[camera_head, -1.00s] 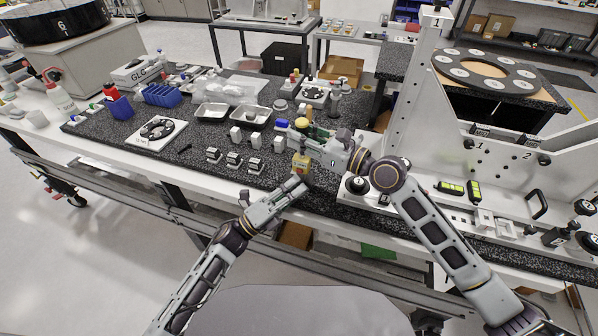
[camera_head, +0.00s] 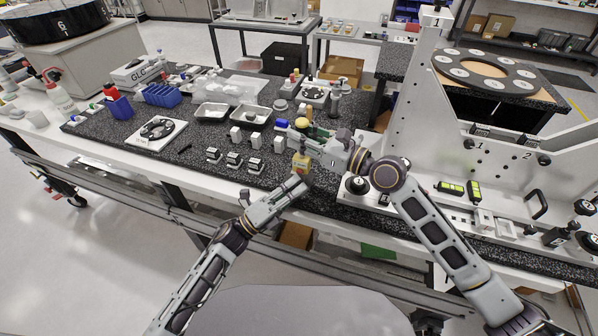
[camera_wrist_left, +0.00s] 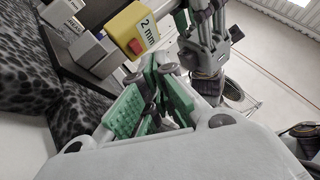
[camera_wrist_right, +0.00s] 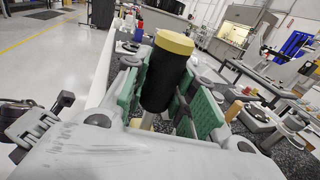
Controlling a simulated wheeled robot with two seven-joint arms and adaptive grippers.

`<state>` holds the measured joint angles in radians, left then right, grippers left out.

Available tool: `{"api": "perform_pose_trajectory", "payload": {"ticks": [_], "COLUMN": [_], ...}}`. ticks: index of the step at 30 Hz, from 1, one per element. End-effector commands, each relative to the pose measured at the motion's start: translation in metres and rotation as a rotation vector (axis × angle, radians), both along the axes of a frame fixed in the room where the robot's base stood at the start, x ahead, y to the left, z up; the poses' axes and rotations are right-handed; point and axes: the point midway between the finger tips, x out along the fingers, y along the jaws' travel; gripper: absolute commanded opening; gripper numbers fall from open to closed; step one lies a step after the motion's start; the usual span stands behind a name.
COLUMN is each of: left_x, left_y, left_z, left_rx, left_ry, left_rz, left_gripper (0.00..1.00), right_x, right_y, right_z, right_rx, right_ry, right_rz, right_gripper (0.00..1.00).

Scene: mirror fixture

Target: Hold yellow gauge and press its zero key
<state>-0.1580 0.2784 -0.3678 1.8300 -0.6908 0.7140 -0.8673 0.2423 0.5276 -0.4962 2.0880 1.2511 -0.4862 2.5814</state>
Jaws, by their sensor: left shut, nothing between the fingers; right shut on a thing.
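The yellow gauge has a yellow block (camera_head: 301,163) hanging below my right gripper (camera_head: 303,140). My right gripper is shut around a black cylinder with a yellow top (camera_wrist_right: 164,75), which appears to be the gauge's upper part. In the left wrist view the yellow block (camera_wrist_left: 137,27) shows a "2 mm" label and a red key (camera_wrist_left: 136,47) facing my left gripper. My left gripper (camera_head: 302,181) is shut and empty, just below and in front of the block. Its fingertips (camera_wrist_left: 166,70) are close to the key; I cannot tell if they touch it.
Small grey-and-white blocks (camera_head: 233,159) stand left of the gauge on the speckled bench. Metal trays (camera_head: 252,115) lie behind them. A silver fixture plate (camera_head: 440,170) with black knobs stands at right, close to my right arm. The bench's front edge lies beneath my left gripper.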

Motion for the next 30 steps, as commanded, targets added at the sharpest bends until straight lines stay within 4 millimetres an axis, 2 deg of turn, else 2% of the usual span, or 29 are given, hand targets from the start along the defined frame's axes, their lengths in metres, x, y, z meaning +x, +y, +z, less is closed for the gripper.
{"api": "perform_pose_trajectory", "payload": {"ticks": [30], "left_x": [0.008], "left_y": [-0.0027], "left_z": [0.0003], "left_rx": [0.0], "left_ry": [0.0], "left_rz": [0.0], "left_gripper": [0.0], "right_x": [0.0001], "right_y": [-0.0001], "right_z": [-0.0001], "right_rx": [0.0], "right_ry": [0.0], "right_rz": [0.0], "right_gripper": [0.0]}}
